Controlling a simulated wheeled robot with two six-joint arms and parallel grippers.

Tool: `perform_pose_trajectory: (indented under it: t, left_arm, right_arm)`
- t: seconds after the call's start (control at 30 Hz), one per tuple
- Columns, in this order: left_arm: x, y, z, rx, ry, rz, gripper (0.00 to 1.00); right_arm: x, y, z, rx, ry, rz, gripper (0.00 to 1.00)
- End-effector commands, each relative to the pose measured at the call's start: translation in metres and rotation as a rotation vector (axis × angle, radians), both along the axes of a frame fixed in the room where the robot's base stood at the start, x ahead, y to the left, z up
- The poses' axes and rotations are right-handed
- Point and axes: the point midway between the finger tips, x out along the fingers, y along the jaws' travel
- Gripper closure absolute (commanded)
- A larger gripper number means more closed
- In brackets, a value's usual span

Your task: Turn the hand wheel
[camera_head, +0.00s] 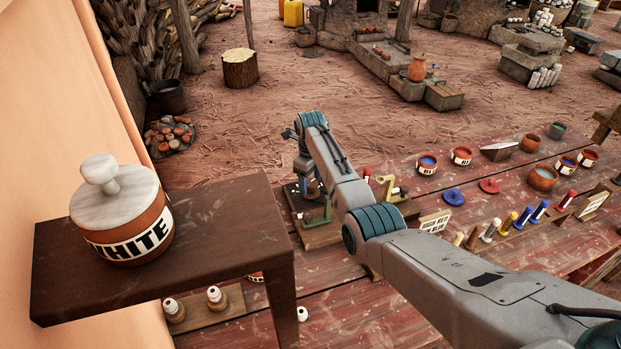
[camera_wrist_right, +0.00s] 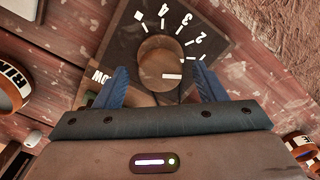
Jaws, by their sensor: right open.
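In the right wrist view, a round wooden knob-like wheel (camera_wrist_right: 160,62) with a white mark sits on a dark dial plate (camera_wrist_right: 128,35) with white numerals around it. I take this for the hand wheel. My right gripper (camera_wrist_right: 160,72) is open, with one blue finger on each side of the wheel's near part; I cannot tell whether they touch it. My left gripper is not in view.
A dark raised shelf (camera_head: 215,225) carrying a lidded WHITE jar (camera_head: 130,238) stands left of my right arm. Paint pots (camera_head: 427,164), coloured sticks (camera_head: 523,217) and a small sign (camera_head: 435,222) are on the red plank table (camera_head: 345,305) to the right.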

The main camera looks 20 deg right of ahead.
Motion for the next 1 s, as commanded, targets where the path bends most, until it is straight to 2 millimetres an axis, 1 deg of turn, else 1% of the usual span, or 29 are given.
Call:
perform_pose_trajectory:
  t: [0.07,0.1,0.27,0.3,0.33,0.67,0.83,1.0]
  left_arm:
    - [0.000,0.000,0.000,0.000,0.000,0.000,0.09]
    - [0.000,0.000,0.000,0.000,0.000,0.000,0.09]
    - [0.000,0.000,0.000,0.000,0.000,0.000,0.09]
    - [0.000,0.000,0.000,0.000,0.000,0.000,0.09]
    - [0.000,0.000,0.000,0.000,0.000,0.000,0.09]
    - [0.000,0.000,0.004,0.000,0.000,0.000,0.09]
    - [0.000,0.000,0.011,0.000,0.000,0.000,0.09]
    - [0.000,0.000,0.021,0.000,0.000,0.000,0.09]
  right_arm:
    - [0.000,0.000,0.000,0.000,0.000,0.000,0.36]
    - [0.000,0.000,0.000,0.000,0.000,0.000,0.38]
    - [0.000,0.000,0.000,0.000,0.000,0.000,0.69]
    - [0.000,0.000,0.000,0.000,0.000,0.000,0.77]
    - [0.000,0.000,0.000,0.000,0.000,0.000,0.80]
    - [0.000,0.000,0.002,-0.001,-0.001,0.042,0.80]
    - [0.000,0.000,0.003,-0.001,0.001,0.131,0.80]
    - [0.000,0.000,0.004,0.000,0.000,0.270,0.80]
